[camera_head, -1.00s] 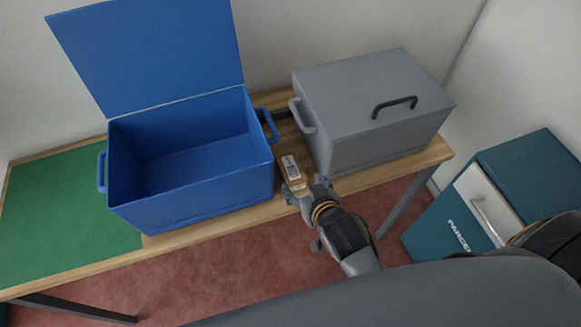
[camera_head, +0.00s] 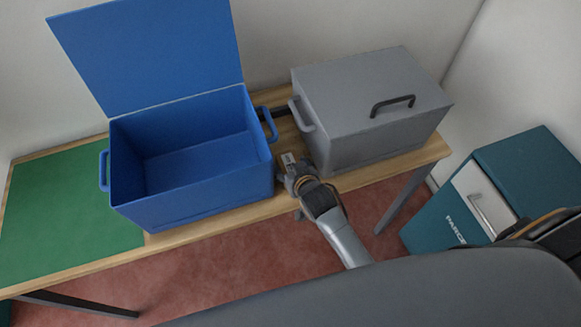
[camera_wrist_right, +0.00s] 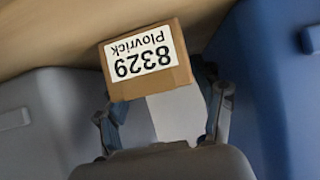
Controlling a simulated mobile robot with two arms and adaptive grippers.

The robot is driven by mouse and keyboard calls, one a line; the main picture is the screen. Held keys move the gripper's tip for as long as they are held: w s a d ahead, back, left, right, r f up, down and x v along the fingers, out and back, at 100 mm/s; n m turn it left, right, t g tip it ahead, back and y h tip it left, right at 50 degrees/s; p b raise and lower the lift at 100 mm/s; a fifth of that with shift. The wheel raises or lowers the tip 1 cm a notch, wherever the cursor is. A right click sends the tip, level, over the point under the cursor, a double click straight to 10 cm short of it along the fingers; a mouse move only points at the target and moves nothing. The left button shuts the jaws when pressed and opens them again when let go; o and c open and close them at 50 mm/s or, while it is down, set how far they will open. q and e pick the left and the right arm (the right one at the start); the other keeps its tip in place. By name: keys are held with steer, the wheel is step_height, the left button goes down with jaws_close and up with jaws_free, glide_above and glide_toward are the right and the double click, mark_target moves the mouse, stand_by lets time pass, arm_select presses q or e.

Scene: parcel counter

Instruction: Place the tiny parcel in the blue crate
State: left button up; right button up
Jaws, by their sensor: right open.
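The tiny parcel (camera_head: 288,158) is a small brown box with a white label, on the table between the blue crate (camera_head: 195,205) and a grey box. In the right wrist view the parcel (camera_wrist_right: 178,78) shows its label "8329 Plovrick" upside down. My right gripper (camera_head: 290,172) is open at the parcel's near end and hides much of it from the head. In the wrist view its fingers (camera_wrist_right: 165,112) stand apart at the parcel's near side; I cannot tell whether they touch it. The blue crate is open, its lid raised behind, and looks empty. My left gripper is not in view.
The grey box (camera_head: 365,110) with a dark lid handle stands close right of the parcel, its side handle (camera_head: 301,115) facing the crate. The crate's side handle (camera_head: 268,125) leaves a narrow gap. A green mat (camera_head: 60,215) lies left. A teal cabinet (camera_head: 520,170) stands right.

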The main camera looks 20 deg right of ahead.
steer(key=c, duration=1.2)
steer(key=shift+s+r, duration=0.1)
steer(key=shift+r, duration=0.1)
